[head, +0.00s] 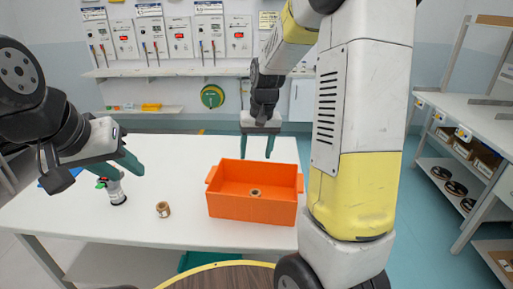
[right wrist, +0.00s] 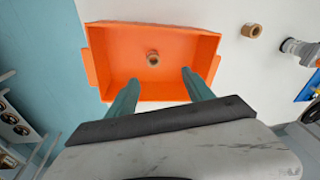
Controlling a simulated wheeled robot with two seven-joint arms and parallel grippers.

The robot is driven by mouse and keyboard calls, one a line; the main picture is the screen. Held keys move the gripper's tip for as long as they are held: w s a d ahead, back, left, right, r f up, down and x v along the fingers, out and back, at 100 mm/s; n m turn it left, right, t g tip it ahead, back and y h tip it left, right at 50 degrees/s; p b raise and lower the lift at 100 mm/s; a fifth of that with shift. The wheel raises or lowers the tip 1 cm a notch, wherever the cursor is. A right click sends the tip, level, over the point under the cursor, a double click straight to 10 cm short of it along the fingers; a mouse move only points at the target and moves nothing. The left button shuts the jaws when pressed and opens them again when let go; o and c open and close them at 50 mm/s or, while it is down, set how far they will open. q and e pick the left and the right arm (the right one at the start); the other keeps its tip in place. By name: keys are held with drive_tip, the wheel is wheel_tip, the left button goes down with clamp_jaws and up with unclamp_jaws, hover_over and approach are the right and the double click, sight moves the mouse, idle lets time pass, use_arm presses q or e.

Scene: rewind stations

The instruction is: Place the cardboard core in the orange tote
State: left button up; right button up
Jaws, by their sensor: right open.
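A small brown cardboard core (head: 256,192) lies inside the orange tote (head: 252,208), on its floor; the same core (right wrist: 152,59) shows inside the tote (right wrist: 95,68) in the right wrist view. A second similar core (head: 163,210) sits on the white table left of the tote, also seen in the right wrist view (right wrist: 250,31). My right gripper (head: 257,146) is open and empty at the tote's far side; its teal fingers (right wrist: 158,90) are spread over the tote, apart from the core. My left gripper (head: 120,167) looks open, near a small bottle-like item.
The bottle-like item (head: 116,191) with a dark base stands at the table's left. A round brown surface with a yellow rim (head: 225,276) is at the front. Shelving with boxes and reels (head: 462,165) stands at right. The table (head: 190,158) behind the core is clear.

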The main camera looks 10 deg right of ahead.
drive_tip(key=s+a+r+t, duration=0.1)
drive_tip(key=s+r+t, duration=0.1)
drive_tip(key=s+r, duration=0.4)
drive_tip(key=s+r+n+t+y, duration=0.1)
drive_tip(key=s+r, duration=0.6)
drive_tip(key=s, duration=0.7)
drive_tip(key=shift+s+a+t, duration=0.35)
drive_tip(key=shift+t, duration=0.45)
